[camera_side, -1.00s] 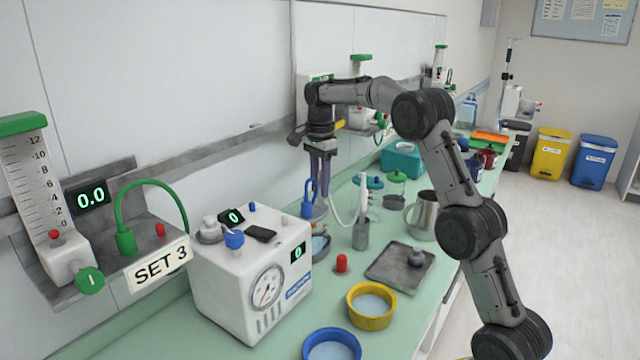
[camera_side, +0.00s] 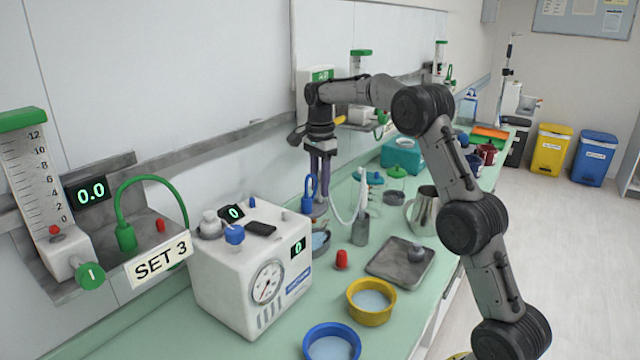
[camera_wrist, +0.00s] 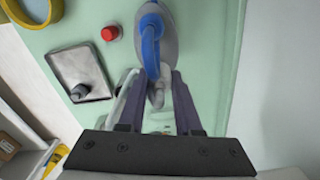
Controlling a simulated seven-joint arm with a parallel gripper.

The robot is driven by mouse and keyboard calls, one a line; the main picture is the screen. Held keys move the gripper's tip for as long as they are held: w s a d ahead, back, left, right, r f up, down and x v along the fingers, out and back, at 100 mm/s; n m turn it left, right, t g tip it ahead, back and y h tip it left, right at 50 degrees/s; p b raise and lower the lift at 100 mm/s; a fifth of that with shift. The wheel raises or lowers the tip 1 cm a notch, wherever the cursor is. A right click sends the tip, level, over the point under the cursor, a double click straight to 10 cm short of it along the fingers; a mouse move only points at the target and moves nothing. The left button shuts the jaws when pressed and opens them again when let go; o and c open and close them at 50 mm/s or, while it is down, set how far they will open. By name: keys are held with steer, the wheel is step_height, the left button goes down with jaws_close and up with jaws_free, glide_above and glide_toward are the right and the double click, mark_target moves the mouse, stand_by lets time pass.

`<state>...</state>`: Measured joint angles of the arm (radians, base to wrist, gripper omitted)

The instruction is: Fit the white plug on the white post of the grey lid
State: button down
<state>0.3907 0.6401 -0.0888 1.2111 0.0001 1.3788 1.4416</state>
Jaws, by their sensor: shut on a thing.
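My gripper (camera_side: 320,196) points down behind the pressure box, its fingers shut on the white plug. In the wrist view, the fingertips (camera_wrist: 158,78) close around a pale piece, the white plug (camera_wrist: 161,76), mostly hidden between them. The grey lid (camera_wrist: 170,42) lies just beyond the fingertips, with a blue looped tube (camera_wrist: 151,42) standing on it. This blue tube (camera_side: 309,190) also shows in the side view, left of the fingers. The white post is not clearly seen, and I cannot tell whether the plug touches it.
A white hose (camera_side: 340,217) curves by a grey holder (camera_side: 361,228). A grey tray (camera_side: 385,262) with a grey knob, a red cap (camera_side: 342,259), a yellow bowl (camera_side: 371,312) and a steel jug (camera_side: 424,210) stand around. The white gauge box (camera_side: 240,285) is nearby at front left.

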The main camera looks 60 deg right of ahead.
steer(key=shift+f, duration=0.85)
stand_by(0.6)
steer(key=c, duration=0.5)
jaws_free()
steer(key=shift+r, duration=0.1)
steer(key=shift+r, duration=3.4)
